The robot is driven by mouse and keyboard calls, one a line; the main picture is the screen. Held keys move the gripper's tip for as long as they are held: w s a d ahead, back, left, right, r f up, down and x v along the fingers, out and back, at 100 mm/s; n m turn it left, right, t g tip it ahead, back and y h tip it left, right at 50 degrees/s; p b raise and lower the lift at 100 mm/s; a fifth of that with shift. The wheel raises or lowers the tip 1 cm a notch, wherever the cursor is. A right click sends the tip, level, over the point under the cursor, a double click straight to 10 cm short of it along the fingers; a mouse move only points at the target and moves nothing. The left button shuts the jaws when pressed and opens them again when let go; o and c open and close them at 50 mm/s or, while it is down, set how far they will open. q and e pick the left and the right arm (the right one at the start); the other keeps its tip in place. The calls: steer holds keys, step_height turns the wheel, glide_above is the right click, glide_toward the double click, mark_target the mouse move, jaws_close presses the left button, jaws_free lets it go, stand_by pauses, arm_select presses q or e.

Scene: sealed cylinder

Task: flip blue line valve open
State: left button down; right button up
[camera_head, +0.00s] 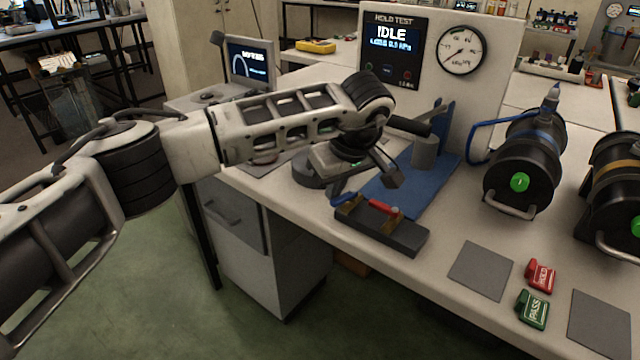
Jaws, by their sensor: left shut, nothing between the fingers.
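A dark valve block (392,236) sits near the front edge of the bench, with two small brass-coloured fittings on top. A blue lever (345,199) is at its left end, and a red lever (382,207) lies to the right of it. My left arm reaches in from the left, and my left gripper (391,179) hangs just above and behind the valve block. Its fingers look shut and empty, apart from both levers and nearer the red one in the picture. Part of the blue mat behind is hidden by the gripper. My right gripper is not in view.
A blue mat (416,195) with a grey cylindrical piece (425,152) lies behind the block. The hold test panel (394,52) reads IDLE beside a gauge (461,50). Black cylinders (517,180) stand right, one with a blue hose. Red (541,276) and green (532,309) tags lie front right.

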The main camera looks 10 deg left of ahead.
arm_select(q)
steer(key=shift+d, duration=0.1)
steer(key=shift+w+d, duration=0.45)
steer(key=shift+d, duration=0.1)
steer(key=shift+w+a, duration=0.2)
steer(key=shift+a, duration=0.1)
steer(key=shift+w+a, duration=0.85)
steer(key=shift+a, duration=0.3)
steer(key=shift+w+d+r, duration=0.1)
steer(key=shift+w+r, duration=0.15)
steer(key=shift+r, duration=0.5)
steer(key=v, duration=0.8)
steer(key=shift+d+r, duration=0.2)
